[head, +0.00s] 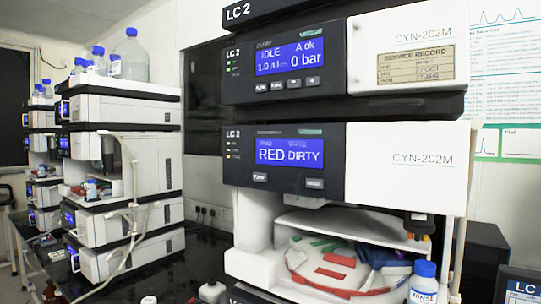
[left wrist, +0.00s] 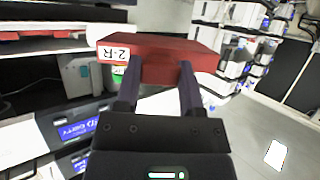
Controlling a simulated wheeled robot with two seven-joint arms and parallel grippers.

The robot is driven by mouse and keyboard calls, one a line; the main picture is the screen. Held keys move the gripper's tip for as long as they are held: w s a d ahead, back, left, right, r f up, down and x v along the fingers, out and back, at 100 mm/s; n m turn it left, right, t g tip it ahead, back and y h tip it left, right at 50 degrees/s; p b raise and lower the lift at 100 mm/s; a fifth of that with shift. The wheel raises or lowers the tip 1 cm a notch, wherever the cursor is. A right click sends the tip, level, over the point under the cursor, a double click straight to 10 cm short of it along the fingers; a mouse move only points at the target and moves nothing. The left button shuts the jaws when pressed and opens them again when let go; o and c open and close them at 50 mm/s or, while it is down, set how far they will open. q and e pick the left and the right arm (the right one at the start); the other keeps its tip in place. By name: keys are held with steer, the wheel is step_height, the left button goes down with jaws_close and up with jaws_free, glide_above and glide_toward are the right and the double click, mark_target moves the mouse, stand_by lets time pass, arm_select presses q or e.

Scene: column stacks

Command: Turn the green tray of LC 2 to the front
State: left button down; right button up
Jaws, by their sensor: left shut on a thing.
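LC 2 (head: 398,160) is the near stack, and its sampler bay (head: 345,222) is open at the front. Inside sits a round white carousel (head: 300,240) with red pieces (head: 332,273) toward the front and green strips (head: 330,246) toward the back. I cannot tell the outline of the green tray. My left gripper (left wrist: 160,72) is shut on a red block-like tray (left wrist: 205,54) with a white label, upside down, that seems to read 2-R. It shows only in the left wrist view. My right gripper is in neither view.
A RINSE bottle (head: 424,284) with a blue cap stands at the bay's front right. A dark nozzle (head: 419,226) hangs above it. The display (head: 290,151) reads RED DIRTY. Other stacks (head: 120,150) stand at the left on a black bench, with a dark gap between.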

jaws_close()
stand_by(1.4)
